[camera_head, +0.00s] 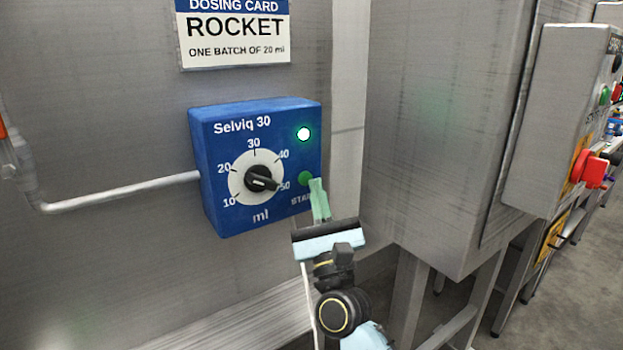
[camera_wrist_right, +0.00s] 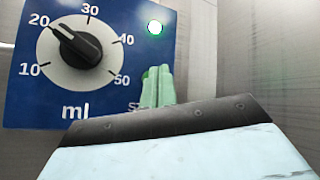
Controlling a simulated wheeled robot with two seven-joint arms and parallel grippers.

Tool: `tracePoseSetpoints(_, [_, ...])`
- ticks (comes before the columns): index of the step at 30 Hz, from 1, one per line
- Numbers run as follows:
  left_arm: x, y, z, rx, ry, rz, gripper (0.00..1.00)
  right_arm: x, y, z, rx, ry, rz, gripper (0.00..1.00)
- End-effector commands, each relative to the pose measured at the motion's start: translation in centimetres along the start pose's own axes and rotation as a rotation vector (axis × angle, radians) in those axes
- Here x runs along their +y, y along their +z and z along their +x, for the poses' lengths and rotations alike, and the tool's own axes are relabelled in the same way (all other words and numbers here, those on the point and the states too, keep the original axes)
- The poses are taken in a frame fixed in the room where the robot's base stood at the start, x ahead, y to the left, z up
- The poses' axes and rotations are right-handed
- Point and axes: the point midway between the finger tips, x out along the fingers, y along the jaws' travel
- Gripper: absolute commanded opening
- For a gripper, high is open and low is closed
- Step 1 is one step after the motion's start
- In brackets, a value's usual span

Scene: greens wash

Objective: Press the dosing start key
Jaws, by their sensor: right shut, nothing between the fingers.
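The blue dosing box (camera_head: 225,128), marked Selviq 30, is on the grey wall. Its green start key (camera_head: 306,178) is at the lower right, partly covered by my right fingertips. A round lamp (camera_head: 304,134) above the key glows pale green-white. The black dial knob (camera_head: 262,180) points toward 20, which is clearer in the right wrist view (camera_wrist_right: 76,46). My right gripper (camera_head: 316,184) is shut and empty, its green fingers pointing at the key. In the wrist view the fingertips (camera_wrist_right: 158,72) overlap the key; I cannot tell whether they touch it. My left gripper is out of view.
A dosing card (camera_head: 235,35) above the box reads ROCKET, one batch of 20 ml. A pipe (camera_head: 120,192) runs into the box's left side. A large grey cabinet (camera_head: 440,120) stands close on the right. A red button (camera_head: 592,170) is on another panel farther right.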

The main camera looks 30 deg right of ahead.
Motion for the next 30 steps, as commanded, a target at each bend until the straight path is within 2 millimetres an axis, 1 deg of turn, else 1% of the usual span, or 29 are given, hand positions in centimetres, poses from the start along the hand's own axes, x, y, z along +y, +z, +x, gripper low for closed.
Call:
tracePoseSetpoints(1, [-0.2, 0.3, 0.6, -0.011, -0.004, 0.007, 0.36, 0.1, -0.4, -0.3, 0.0, 0.0, 0.0, 0.0])
tracePoseSetpoints(7, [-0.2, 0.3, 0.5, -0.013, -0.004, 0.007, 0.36, 0.0, -0.2, -0.6, 0.0, 0.0, 0.0, 0.0])
tracePoseSetpoints(21, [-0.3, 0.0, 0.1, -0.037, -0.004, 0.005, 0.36, -2.2, 2.1, -3.5, 0.0, 0.0, -0.001, 0.0])
tracePoseSetpoints(30, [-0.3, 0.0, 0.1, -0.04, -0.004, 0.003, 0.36, -2.5, 2.4, -3.7, 0.0, 0.0, 0.0, 0.0])
